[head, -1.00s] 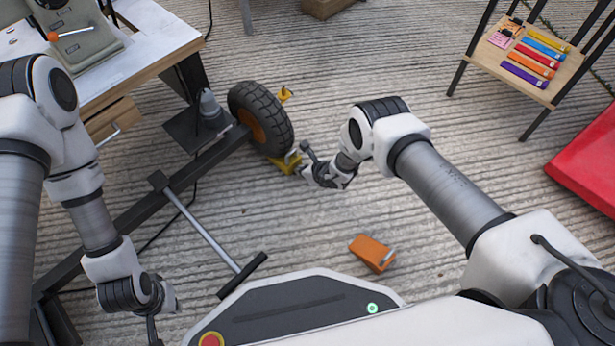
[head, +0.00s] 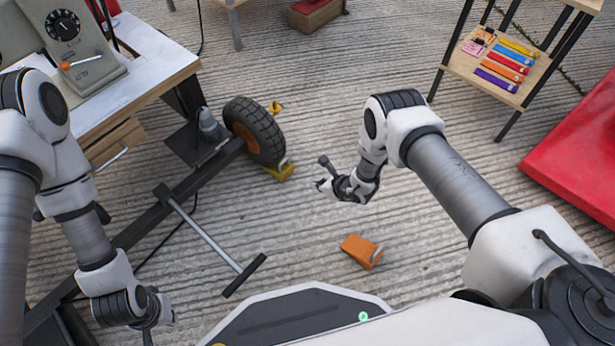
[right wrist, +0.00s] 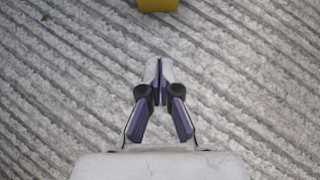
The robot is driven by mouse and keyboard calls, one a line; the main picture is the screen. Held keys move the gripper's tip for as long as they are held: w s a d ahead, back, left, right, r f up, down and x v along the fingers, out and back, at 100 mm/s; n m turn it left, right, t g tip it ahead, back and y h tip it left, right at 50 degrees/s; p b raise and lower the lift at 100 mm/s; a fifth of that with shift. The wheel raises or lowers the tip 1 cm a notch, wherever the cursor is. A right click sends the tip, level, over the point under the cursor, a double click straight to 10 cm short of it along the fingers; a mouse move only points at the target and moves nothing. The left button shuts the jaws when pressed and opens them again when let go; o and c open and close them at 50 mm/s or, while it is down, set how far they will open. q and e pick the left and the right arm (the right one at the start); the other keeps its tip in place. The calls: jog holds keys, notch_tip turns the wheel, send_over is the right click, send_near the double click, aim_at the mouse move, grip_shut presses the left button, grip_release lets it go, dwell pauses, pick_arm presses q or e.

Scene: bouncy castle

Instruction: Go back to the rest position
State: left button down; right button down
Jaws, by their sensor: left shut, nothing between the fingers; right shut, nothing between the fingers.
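My right gripper (head: 322,184) hangs above the ribbed concrete floor, right of the wheel. In the right wrist view its two fingers (right wrist: 158,68) are closed together with nothing between them. My left arm reaches down at the left, and its gripper (head: 150,335) is at the bottom edge of the head view, partly cut off and shut with nothing seen in it. A yellow wheel chock (head: 279,171) sits against the wheel (head: 254,131); a yellow piece also shows at the top of the right wrist view (right wrist: 158,5).
An orange block (head: 360,251) lies on the floor. A white-topped table (head: 150,62) with a dial device (head: 70,45) stands left, above a dark metal frame with a T-shaped bar (head: 207,238). A shelf (head: 460,73) and red mat (head: 580,150) are right.

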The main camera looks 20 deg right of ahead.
jog(key=shift+s+d+r, duration=0.1)
jog(key=shift+s+d, duration=0.05)
jog(key=shift+s, duration=0.05)
